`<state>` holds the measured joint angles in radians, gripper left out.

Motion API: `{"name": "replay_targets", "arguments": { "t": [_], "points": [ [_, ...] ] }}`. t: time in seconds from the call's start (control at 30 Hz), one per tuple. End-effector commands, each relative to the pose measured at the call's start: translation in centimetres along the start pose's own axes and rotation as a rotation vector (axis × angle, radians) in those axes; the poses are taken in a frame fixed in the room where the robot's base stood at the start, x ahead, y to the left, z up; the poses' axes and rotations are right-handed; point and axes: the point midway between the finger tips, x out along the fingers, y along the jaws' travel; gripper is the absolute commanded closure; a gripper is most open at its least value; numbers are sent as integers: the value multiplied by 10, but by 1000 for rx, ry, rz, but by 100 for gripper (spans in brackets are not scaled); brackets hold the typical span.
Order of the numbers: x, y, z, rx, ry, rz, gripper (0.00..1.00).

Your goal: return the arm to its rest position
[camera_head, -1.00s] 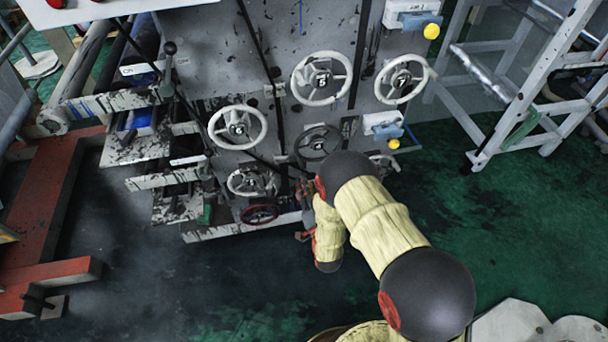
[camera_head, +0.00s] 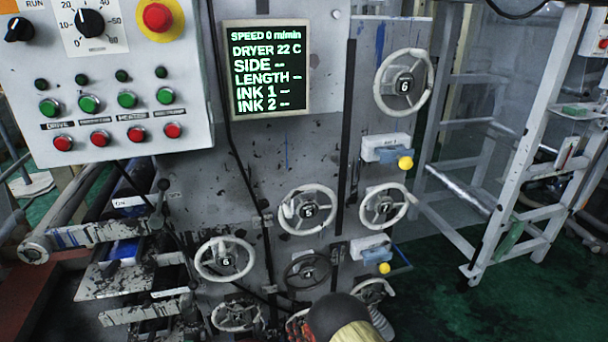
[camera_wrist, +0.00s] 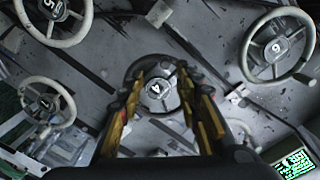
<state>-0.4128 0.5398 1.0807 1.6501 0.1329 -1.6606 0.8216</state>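My gripper (camera_wrist: 164,92) is open in the wrist view, its two yellow-padded fingers apart with nothing between the pads. The dark handwheel marked 4 (camera_wrist: 160,88) shows beyond and between the fingertips; I cannot tell how far off it is. The same dark wheel seems to be the one low on the machine face in the head view (camera_head: 308,270). In the head view only a dark rounded joint and a bit of pale sleeve of my arm (camera_head: 342,318) show at the bottom edge. My gripper is mostly hidden or cut off there.
White handwheels (camera_head: 307,209) crowd the machine face around my arm. A button panel (camera_head: 115,85) and a screen (camera_head: 266,68) reading speed 0 and dryer 22 C are above. Rollers (camera_head: 95,234) stick out at left. A white frame (camera_head: 520,160) stands right, beside green floor (camera_head: 455,315).

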Motion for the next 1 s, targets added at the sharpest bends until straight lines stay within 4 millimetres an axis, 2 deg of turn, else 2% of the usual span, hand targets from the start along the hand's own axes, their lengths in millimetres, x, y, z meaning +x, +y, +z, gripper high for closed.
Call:
{"name": "replay_targets", "arguments": {
  "t": [0.13,0.2,0.3,0.4,0.47,0.57,0.67,0.77,0.87,1.0],
  "points": [
    [-10,41,40,-95,-156,145,66],
    [-27,68,65,-151,-275,240,66],
    [-53,97,94,-226,-446,358,66],
    [-74,107,106,-292,-599,443,66],
    [-85,108,106,-327,-686,485,66],
    [-102,102,98,-378,-820,543,66],
    [-119,89,79,-421,-945,589,66],
    [-137,68,50,-458,-1058,620,66],
    [-157,42,13,-488,-1161,643,66],
    [-192,2,-46,-518,-1277,659,66]
  ]
}}
